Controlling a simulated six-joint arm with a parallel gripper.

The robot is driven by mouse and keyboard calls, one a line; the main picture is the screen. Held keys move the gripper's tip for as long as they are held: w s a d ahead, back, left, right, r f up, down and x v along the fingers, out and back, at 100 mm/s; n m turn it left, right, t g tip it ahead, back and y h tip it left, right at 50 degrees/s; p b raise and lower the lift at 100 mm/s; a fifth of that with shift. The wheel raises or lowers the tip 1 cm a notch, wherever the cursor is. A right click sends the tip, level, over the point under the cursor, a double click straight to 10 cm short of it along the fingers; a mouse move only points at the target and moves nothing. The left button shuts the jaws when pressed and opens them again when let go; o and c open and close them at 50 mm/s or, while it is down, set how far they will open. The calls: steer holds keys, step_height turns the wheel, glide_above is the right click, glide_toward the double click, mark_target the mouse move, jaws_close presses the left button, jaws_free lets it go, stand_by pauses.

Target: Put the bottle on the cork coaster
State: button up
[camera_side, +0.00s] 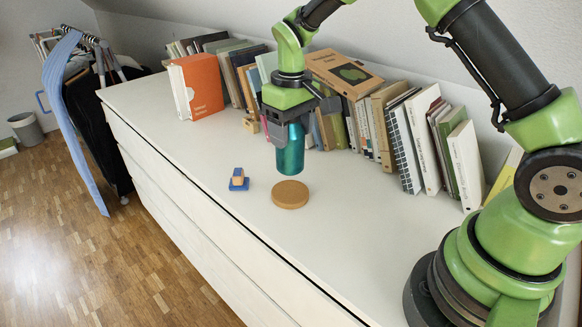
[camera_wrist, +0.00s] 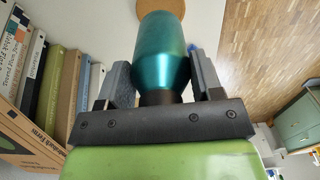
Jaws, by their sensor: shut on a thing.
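A teal metallic bottle (camera_side: 290,152) hangs upright below my gripper (camera_side: 288,112), which is shut on its upper part. In the wrist view the bottle (camera_wrist: 163,50) sits between the two fingers of my gripper (camera_wrist: 160,82). The round cork coaster (camera_side: 290,195) lies flat on the white dresser top, just in front of the bottle in the side view. The coaster also shows partly in the wrist view (camera_wrist: 170,7), beyond the bottle. The bottle appears to be held above the dresser top, apart from the coaster; the exact height is hard to tell.
A small blue and tan object (camera_side: 239,180) lies left of the coaster on the white dresser top (camera_side: 330,240). A row of books (camera_side: 385,125) stands along the wall behind the bottle, with an orange book (camera_side: 203,85) at the left. The dresser's front edge drops to a wooden floor.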

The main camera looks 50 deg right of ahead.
mark_target(291, 157)
steer(key=shift+f, duration=3.05)
steer(key=shift+f, duration=0.1)
steer(key=o, duration=1.2)
